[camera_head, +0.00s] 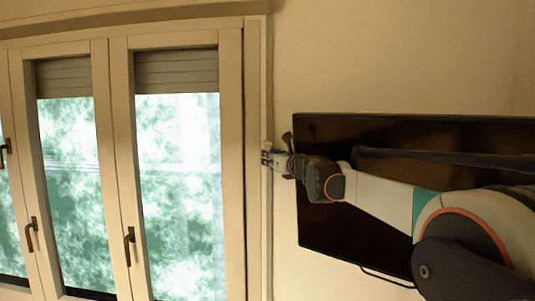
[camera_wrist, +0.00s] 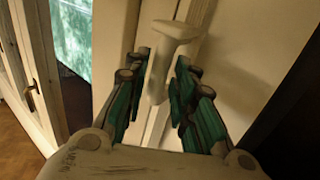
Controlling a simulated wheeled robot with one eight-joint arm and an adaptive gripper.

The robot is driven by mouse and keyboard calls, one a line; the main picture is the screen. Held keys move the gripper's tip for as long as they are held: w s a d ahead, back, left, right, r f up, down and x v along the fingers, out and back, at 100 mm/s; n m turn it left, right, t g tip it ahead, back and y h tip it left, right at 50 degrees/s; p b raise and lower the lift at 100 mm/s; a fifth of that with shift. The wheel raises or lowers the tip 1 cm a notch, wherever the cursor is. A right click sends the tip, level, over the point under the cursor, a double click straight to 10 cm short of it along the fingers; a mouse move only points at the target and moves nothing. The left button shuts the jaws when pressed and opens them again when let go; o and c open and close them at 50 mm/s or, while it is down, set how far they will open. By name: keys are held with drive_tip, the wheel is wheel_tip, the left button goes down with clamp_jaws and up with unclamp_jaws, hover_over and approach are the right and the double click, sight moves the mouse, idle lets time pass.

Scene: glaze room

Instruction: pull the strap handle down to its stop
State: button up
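The strap handle (camera_wrist: 158,72) is a pale, T-shaped piece with a wide top bar and a narrower stem. It stands in front of the pale window frame edge in the wrist view. My gripper (camera_wrist: 163,72) has its dark and green fingers closed in on both sides of the stem, just below the bar. The fingertips appear to touch it. In the head view my gripper (camera_head: 272,159) is at the right edge of the window frame, small and partly merged with the handle. The strap itself is hard to make out.
The window (camera_head: 178,170) has partly lowered grey roller shutters (camera_head: 177,72) and dark handles (camera_head: 129,246). A large dark wall panel (camera_head: 335,220) lies behind my arm on the right. The wall above the panel is bare.

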drive_tip(key=shift+p+x, duration=0.3)
drive_tip(key=shift+x, duration=1)
clamp_jaws()
wheel_tip(320, 180, down, 25)
drive_tip(key=b, duration=1.4)
drive_tip(key=shift+r, duration=0.15)
drive_tip(key=shift+s, duration=0.1)
unclamp_jaws()
